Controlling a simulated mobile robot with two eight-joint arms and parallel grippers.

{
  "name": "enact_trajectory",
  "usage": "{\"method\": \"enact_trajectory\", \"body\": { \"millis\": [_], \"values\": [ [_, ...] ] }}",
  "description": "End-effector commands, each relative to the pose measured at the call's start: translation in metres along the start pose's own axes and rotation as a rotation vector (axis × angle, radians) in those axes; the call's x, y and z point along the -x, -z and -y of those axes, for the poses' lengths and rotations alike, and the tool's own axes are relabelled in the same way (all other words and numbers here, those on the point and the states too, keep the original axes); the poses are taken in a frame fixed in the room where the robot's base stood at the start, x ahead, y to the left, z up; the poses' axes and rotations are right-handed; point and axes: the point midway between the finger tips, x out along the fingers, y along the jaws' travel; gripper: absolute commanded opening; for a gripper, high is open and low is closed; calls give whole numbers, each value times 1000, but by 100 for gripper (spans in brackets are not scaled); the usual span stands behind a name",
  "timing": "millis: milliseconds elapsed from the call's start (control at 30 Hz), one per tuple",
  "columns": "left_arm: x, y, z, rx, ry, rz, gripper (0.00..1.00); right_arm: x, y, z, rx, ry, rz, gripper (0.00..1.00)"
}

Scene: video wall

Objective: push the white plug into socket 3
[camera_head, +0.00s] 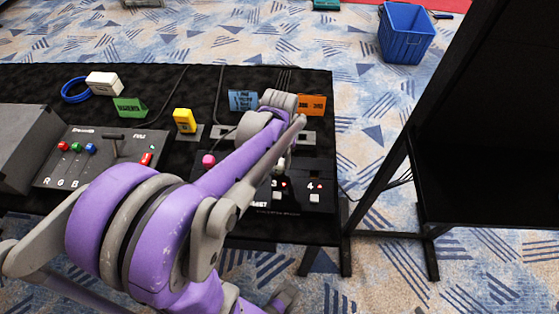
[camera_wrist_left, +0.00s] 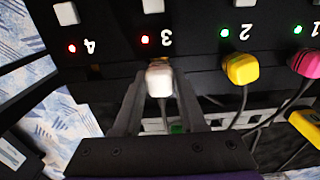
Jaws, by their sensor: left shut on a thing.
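My left gripper (camera_wrist_left: 160,88) is shut on the white plug (camera_wrist_left: 159,80), which sits between the fingertips in the left wrist view. That view shows the panel upside down, and the plug is at socket 3, below the printed 3 (camera_wrist_left: 166,40). The light by the 3 (camera_wrist_left: 145,40) is red. The socket opening is hidden behind the plug, so I cannot tell how far in it is. In the head view my left arm covers much of the panel (camera_head: 325,172) and hides most of the gripper. My right gripper is not in view.
A yellow plug (camera_wrist_left: 241,68) and a pink plug (camera_wrist_left: 305,64) are at sockets 2 and 1, with green lights. Socket 4's light (camera_wrist_left: 72,48) is red. Tent cards, a slider console (camera_head: 100,155) and cables lie on the black table. A dark frame (camera_head: 395,175) stands right.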

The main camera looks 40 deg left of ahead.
Motion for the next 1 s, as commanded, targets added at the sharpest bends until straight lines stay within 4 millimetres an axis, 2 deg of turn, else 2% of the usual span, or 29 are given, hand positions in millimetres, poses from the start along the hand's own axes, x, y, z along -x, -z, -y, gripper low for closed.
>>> {"method": "enact_trajectory", "body": {
  "millis": [633, 667, 700, 833, 1000],
  "values": [
    [-14, 0, 0, 0, 0, 0, 0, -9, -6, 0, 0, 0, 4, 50],
    [-13, 0, 0, 0, 0, 0, 46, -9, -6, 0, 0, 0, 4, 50],
    [-13, 0, 0, 0, 0, 0, 53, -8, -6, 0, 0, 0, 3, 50],
    [-13, 0, 0, 0, 0, 0, 75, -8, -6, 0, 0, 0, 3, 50],
    [-13, 0, 0, 0, 0, 0, 75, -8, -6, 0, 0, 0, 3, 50]
  ]
}}
